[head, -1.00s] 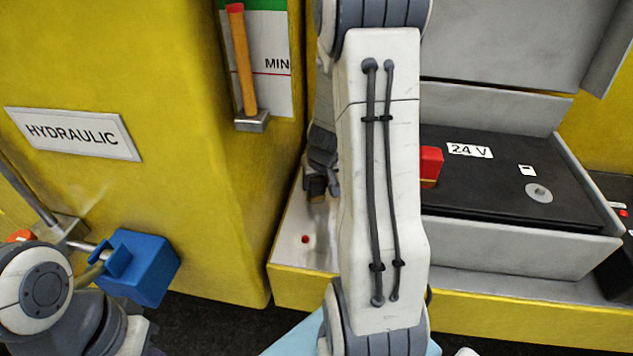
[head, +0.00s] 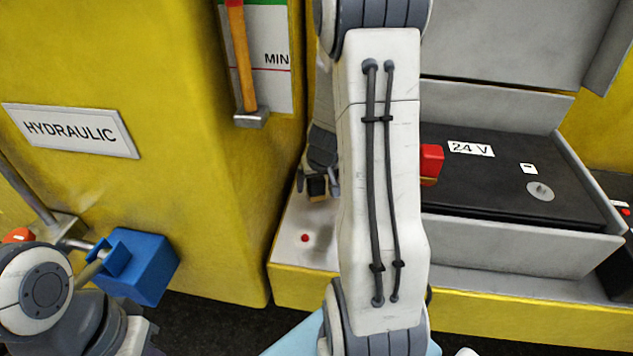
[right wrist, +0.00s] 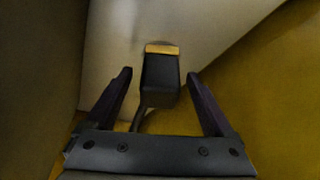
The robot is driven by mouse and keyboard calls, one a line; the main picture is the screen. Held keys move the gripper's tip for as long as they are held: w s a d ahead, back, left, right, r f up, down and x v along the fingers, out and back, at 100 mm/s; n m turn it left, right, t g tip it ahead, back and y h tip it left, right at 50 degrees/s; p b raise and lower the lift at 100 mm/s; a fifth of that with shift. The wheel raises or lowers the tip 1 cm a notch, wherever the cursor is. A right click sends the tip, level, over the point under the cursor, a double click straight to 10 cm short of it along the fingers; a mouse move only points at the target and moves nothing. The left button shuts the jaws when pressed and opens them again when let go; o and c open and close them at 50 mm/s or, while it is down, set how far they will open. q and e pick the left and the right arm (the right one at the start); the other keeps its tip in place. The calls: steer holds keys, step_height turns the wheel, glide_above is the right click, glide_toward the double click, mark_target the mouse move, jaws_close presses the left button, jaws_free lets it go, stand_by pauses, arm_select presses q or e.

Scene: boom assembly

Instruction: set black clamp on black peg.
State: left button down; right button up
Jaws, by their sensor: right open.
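The black clamp (right wrist: 160,80) is a dark block with a brass-coloured end and a cable trailing from its near side. In the right wrist view it stands between the spread fingers of my right gripper (right wrist: 163,85), with gaps on both sides. In the head view the gripper (head: 318,184) is over the pale tray floor left of the battery, with the clamp (head: 317,187) between its fingers. I cannot make out the black peg; whether the clamp sits on it is unclear. My left gripper is out of view; only its arm shows at lower left.
A red clamp (head: 431,160) sits at the left edge of the black 24 V battery (head: 500,185). A grey tray wall (head: 520,245) surrounds the battery. A blue block (head: 140,268) is at lower left.

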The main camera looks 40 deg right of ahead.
steer(key=p+v, duration=0.4)
steer(key=v, duration=0.6)
steer(key=shift+r+p, duration=0.2)
steer(key=shift+p, duration=0.1)
steer(key=shift+s, duration=0.1)
